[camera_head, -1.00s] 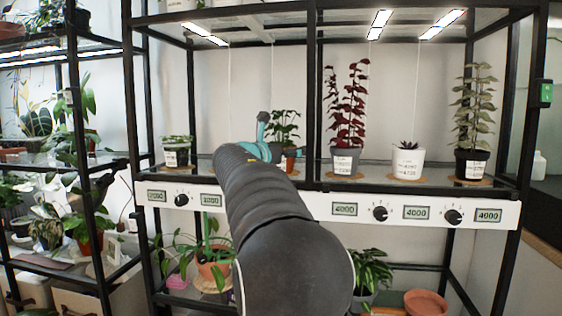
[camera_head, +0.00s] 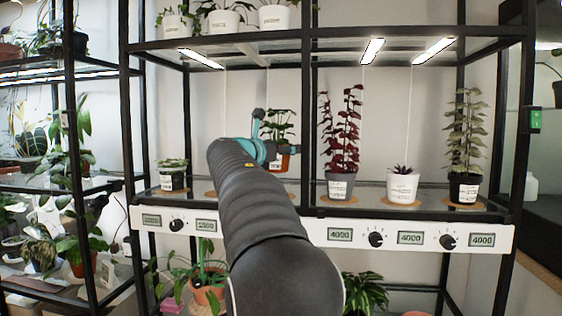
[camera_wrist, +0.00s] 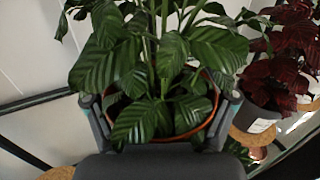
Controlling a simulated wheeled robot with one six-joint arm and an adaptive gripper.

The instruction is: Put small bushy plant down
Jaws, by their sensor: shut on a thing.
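The small bushy plant has striped green leaves (camera_wrist: 145,65) and stands in a terracotta pot whose rim (camera_wrist: 214,115) shows in the wrist view. In the head view its leaves (camera_head: 278,122) and orange pot (camera_head: 285,158) show just beyond my arm. My gripper (camera_wrist: 160,120) is shut on the pot, with a finger on each side. In the head view my gripper (camera_head: 263,150) is at the pot's left. The plant is upright and appears raised above the lit shelf (camera_head: 395,208).
A red-leaved plant (camera_head: 341,130) in a grey pot stands close on the right. Further right are a white pot (camera_head: 403,186) and a tall pale plant (camera_head: 466,130). A small potted plant (camera_head: 172,175) stands at left. A partly visible cork mat (camera_head: 210,194) lies beside my arm. Black posts frame the shelf.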

